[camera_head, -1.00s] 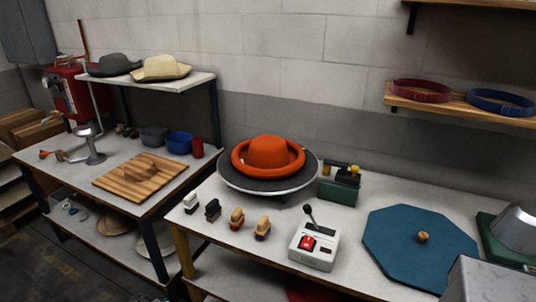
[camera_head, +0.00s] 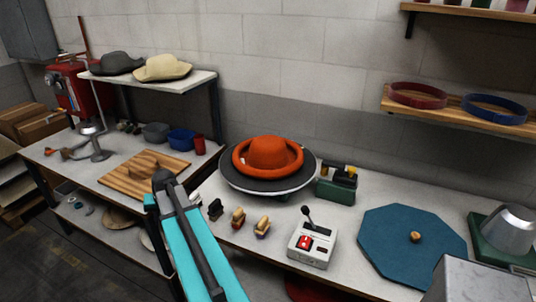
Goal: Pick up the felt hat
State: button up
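The orange felt hat (camera_head: 268,155) has a round crown and an upturned brim. It sits on a round dark plate with a pale rim (camera_head: 236,182) at the back of the near workbench. My teal arm (camera_head: 195,245) reaches up from the bottom of the view, left of and in front of the hat. Its dark upper end (camera_head: 163,181) is apart from the hat. I cannot make out gripper fingers there, so whether my gripper is open or shut does not show.
Several small stamps (camera_head: 238,218) and a white control box with a lever (camera_head: 311,244) stand in front of the hat. A green box (camera_head: 335,190) is right of it. A blue octagonal board (camera_head: 400,260) lies farther right. A wooden board (camera_head: 125,178) lies on the left bench.

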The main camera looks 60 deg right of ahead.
jog(key=s+d+r+m+h+p, duration=0.1)
jog(key=s+d+r+m, duration=0.15)
jog(key=d+r, duration=0.55)
jog(key=s+d+r+m+h+p, duration=0.1)
jog(key=s+d+r, duration=0.2)
jog(key=d+r, duration=0.45)
jog(key=s+d+r+m+g+h, duration=0.1)
jog(key=s+d+r+m+g, duration=0.1)
jog(key=s+d, duration=0.9)
jog(key=s+d+r+m+g, duration=0.3)
jog(key=s+d, duration=0.8)
jog(key=s, duration=0.7)
notch_tip(320, 180, up, 2)
jog(key=shift+s+r+m+h+b, duration=0.25)
jog(key=shift+m+h+b, duration=0.15)
jog(key=shift+m, duration=0.45)
jog(key=shift+a, duration=0.1)
jog(key=shift+f, duration=0.1)
jog(key=shift+p+x, duration=1.45)
jog(key=shift+x, duration=2.8)
jog(key=shift+w, duration=0.1)
